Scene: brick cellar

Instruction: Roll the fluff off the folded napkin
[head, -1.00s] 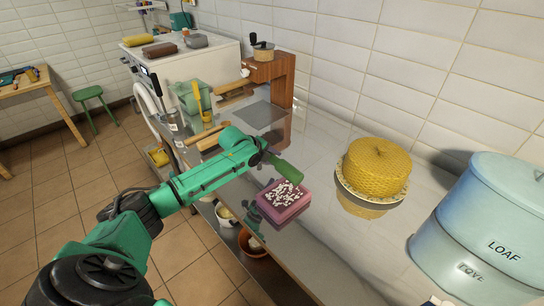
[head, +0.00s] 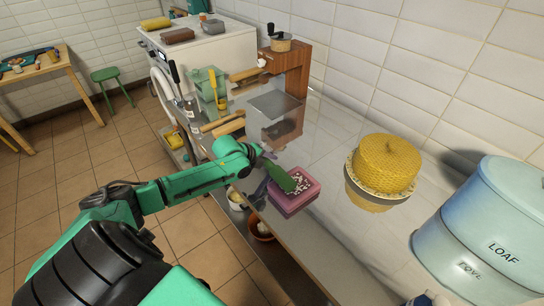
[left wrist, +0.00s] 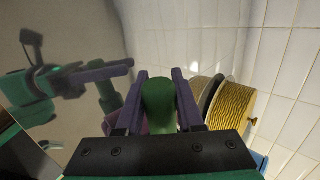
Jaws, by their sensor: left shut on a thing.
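A folded pink napkin (head: 309,192) lies on the shiny worktop (head: 335,225), with white fluff (head: 300,180) on its top. My left gripper (head: 263,160) is shut on a green roller (head: 280,178), which reaches down over the left part of the napkin's top and hides part of it. The roller appears to touch the napkin, though exact contact is hard to tell. In the left wrist view, the green roller (left wrist: 158,100) stands between my two dark fingers. My right gripper is not in view.
A yellow cake-like dome (head: 386,165) on a stand is right of the napkin, with a blue LOAF tin (head: 490,215) farther right. A wooden rack (head: 290,80) with a grinder (head: 281,42) stands behind. The worktop between napkin and stand is clear.

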